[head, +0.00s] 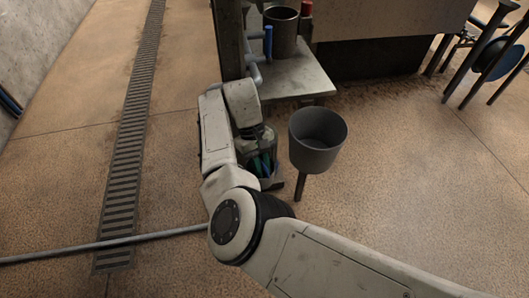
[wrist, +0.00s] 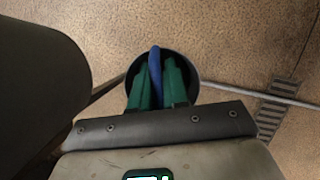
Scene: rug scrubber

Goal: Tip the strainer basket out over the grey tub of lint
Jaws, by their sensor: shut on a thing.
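My gripper (head: 263,165) is shut on a blue handle (wrist: 155,72), which stands between its green fingers in the wrist view. A dark round vessel (wrist: 191,76), seemingly the strainer basket, shows around and beyond the fingertips. In the head view its dark side (head: 262,183) is mostly hidden by my arm and fingers. Its contents cannot be made out. A grey tub (head: 318,152) stands upright on a thin post just right of my gripper, apart from it. Its open mouth faces up, and I see no clear lint inside.
A metal bench (head: 300,84) stands behind, bearing an open metal pot (head: 282,35) and a red-topped item (head: 306,14). A floor grate (head: 132,130) runs along the left, and a long pipe (head: 110,244) crosses the floor. A blue-seated chair (head: 500,62) is far right. The floor right of the tub is clear.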

